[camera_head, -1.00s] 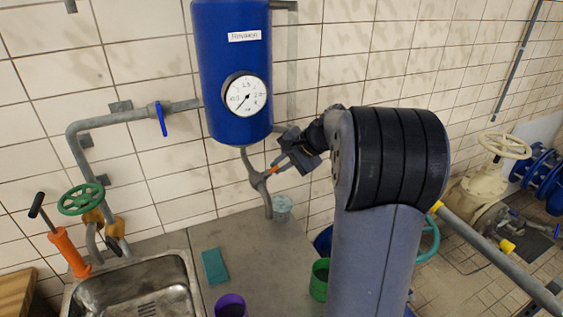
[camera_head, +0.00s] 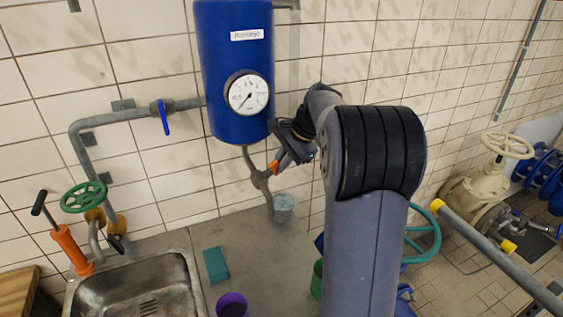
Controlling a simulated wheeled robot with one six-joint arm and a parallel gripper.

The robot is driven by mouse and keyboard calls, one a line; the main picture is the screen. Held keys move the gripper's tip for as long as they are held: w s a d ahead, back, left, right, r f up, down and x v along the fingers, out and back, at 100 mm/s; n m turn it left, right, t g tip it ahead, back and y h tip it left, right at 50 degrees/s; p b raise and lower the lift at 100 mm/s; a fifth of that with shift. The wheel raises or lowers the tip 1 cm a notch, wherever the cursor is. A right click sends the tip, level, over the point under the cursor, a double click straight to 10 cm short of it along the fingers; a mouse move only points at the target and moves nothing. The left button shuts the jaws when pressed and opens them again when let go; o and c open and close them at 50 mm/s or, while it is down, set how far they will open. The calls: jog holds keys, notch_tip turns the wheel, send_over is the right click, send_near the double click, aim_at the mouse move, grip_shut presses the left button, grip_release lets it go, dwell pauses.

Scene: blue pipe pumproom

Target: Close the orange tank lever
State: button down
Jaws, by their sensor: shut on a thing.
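The blue tank (camera_head: 236,60) hangs on the tiled wall with a round gauge (camera_head: 246,93) on its front. A grey outlet pipe (camera_head: 260,181) runs down from under it. The small orange lever (camera_head: 274,166) shows at the valve on this pipe. My gripper (camera_head: 280,160) is at the lever from the right and is shut on it. My wrist and fingers are dark and small here, so part of the lever is hidden.
A blue-handled valve (camera_head: 161,117) is on the left pipe. A translucent cup (camera_head: 284,207) stands below the outlet. A teal sponge (camera_head: 216,264), purple cup (camera_head: 231,305) and sink (camera_head: 140,285) are on the counter. A green cup (camera_head: 317,279) is partly behind my arm.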

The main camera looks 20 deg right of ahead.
jog(key=c, duration=1.5)
grip_release()
jog(key=b+v, duration=0.1)
jog(key=v, duration=0.9)
jog(key=shift+d+r, duration=0.1)
jog(key=shift+r, duration=0.3)
jog(key=shift+o, duration=0.5)
